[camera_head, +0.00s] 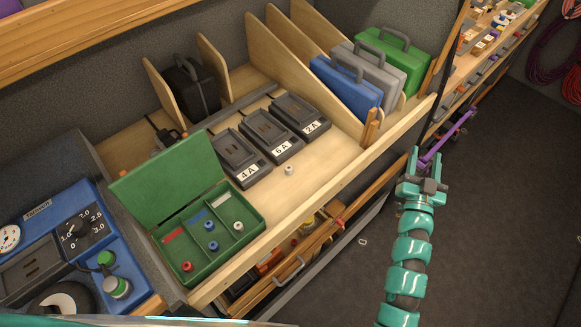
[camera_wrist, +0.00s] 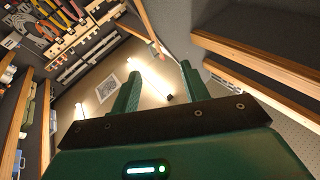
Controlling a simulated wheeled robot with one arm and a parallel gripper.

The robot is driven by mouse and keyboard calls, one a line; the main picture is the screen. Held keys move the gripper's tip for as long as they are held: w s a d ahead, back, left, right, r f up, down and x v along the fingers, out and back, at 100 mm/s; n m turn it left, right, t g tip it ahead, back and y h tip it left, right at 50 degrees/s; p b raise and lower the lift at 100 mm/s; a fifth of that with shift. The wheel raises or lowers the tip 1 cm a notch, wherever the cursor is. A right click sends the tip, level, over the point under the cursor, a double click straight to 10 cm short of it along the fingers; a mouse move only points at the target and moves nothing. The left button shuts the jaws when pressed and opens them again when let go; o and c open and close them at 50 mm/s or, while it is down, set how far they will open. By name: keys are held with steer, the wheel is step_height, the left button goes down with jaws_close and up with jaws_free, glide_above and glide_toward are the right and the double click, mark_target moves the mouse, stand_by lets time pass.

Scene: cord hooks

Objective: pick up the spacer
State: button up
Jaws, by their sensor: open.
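A small pale spacer-like piece (camera_head: 289,170) sits on the wooden bench in front of the chargers. An open green case (camera_head: 258,223) on the bench holds similar small pieces: a red one (camera_head: 187,266), blue ones (camera_head: 211,237) and a white one (camera_head: 238,226), in separate compartments. A small pale ring-like object (camera_head: 362,241) lies on the dark floor. My gripper (camera_head: 425,166) is raised to the right of the bench, away from all these pieces. In the wrist view its fingers (camera_wrist: 160,85) are apart with nothing between them.
Three chargers (camera_head: 270,134) stand behind the pale piece. Blue, grey and green cases (camera_head: 345,87) stand between wooden dividers. A blue power unit (camera_head: 72,250) is at the left. A purple object (camera_head: 447,138) shows just beyond my gripper.

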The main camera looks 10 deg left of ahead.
steer(key=w+a+n+g+y, duration=0.1)
steer(key=a+n+g+y, duration=0.2)
steer(key=a+y, duration=0.25)
steer(key=n+g+y+b, duration=0.5)
steer(key=n+g+y, duration=0.1)
steer(key=n+g, duration=0.5)
glide_toward(290, 169)
steer(key=a, duration=0.1)
steer(key=w, duration=0.1)
steer(key=w+a+b, duration=0.1)
steer(key=shift+a+f+g+h, duration=0.25)
steer(key=shift+a+g, duration=0.05)
steer(key=shift+g, duration=0.1)
steer(key=shift+m, duration=0.3)
steer(key=shift+p+x, duration=1.5)
steer(key=shift+x, duration=1.45)
steer(key=shift+d+f, duration=0.1)
steer(key=shift+f, duration=0.05)
steer(key=shift+c, duration=0.3)
jaws_close()
